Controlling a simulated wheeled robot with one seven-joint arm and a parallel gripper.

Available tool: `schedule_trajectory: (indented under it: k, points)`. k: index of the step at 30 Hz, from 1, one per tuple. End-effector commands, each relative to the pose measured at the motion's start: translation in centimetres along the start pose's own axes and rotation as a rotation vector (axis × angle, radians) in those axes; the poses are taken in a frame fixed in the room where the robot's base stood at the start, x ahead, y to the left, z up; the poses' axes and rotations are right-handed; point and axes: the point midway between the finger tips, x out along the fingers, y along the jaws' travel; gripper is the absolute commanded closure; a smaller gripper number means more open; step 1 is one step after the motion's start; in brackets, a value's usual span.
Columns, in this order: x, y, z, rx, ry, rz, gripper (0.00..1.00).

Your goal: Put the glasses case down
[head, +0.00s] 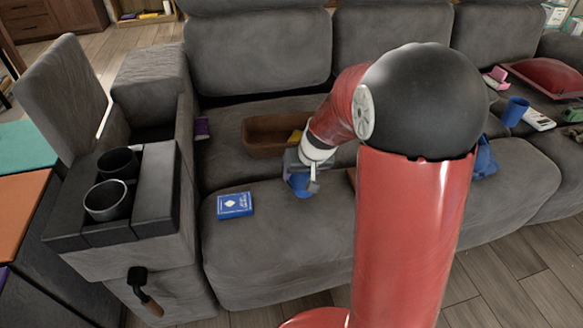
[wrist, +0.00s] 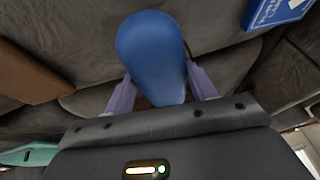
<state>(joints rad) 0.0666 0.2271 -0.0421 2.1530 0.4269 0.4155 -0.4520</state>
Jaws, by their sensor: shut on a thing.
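A blue, rounded glasses case (wrist: 150,50) is between the two fingers of my gripper (wrist: 160,85) in the wrist view. The fingers press on its sides, and its near end is partly hidden by the gripper body. In the head view, my gripper (head: 302,180) is over the grey sofa seat (head: 275,225), with the blue case (head: 299,186) showing below it. I cannot tell whether the case touches the cushion.
A blue card box (head: 235,205) lies left of my gripper. A brown wooden tray (head: 262,137) sits behind it. A purple spool (head: 202,128) is by the armrest. The front cushion has bare room.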

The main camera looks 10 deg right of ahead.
Motion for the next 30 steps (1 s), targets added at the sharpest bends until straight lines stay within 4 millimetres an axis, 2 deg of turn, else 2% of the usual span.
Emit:
schedule_trajectory:
  k: [14, 26, 27, 30]
  points:
    - [4.5, -0.9, -2.8, 0.000, 0.000, 0.000, 0.68]
    - [5.1, -0.9, -2.7, 0.000, 0.001, 0.000, 0.68]
    - [5.1, -0.9, -2.7, 0.000, 0.001, 0.000, 0.43]
    - [5.0, -0.9, -2.7, 0.000, 0.001, 0.000, 0.30]
